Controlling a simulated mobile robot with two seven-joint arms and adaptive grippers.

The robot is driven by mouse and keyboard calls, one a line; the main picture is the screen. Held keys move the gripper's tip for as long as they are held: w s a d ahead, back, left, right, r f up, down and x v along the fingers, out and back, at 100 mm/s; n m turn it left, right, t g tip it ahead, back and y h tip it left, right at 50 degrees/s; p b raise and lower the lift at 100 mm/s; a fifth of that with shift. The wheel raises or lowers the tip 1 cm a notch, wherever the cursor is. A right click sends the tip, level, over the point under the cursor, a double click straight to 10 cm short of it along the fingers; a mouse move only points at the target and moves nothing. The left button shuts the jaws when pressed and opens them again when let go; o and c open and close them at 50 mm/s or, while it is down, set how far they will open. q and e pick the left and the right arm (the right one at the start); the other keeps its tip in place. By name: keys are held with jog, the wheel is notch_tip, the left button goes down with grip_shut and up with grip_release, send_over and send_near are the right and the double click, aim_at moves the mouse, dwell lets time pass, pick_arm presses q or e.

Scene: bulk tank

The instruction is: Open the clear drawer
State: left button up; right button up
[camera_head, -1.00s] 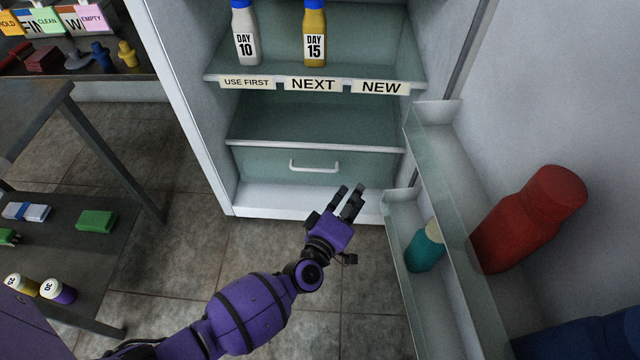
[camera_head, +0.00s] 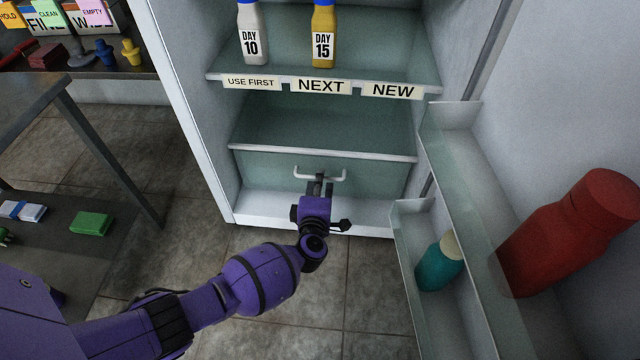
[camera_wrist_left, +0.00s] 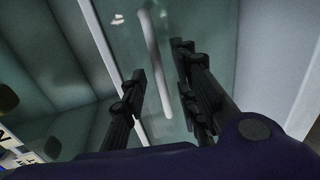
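The clear drawer (camera_head: 262,176) is a greenish see-through front at the bottom of the fridge, and it looks shut. Its white bar handle (camera_head: 302,175) is partly covered by my left gripper (camera_head: 319,181) in the head view. In the left wrist view, the handle (camera_wrist_left: 154,60) runs between the two spread black fingers of my left gripper (camera_wrist_left: 159,57). The fingers are open and not closed on the bar. Whether either finger touches it I cannot tell. My right gripper is not in view.
A shelf (camera_head: 420,76) with two labelled bottles is above the drawer. The open fridge door on the right has racks holding a teal bottle (camera_head: 437,262) and a red bottle (camera_head: 570,235). A dark table (camera_head: 35,88) stands at the left.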

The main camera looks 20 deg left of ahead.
pick_arm(q)
jog(key=shift+w, duration=0.1)
grip_shut()
dwell(0.4)
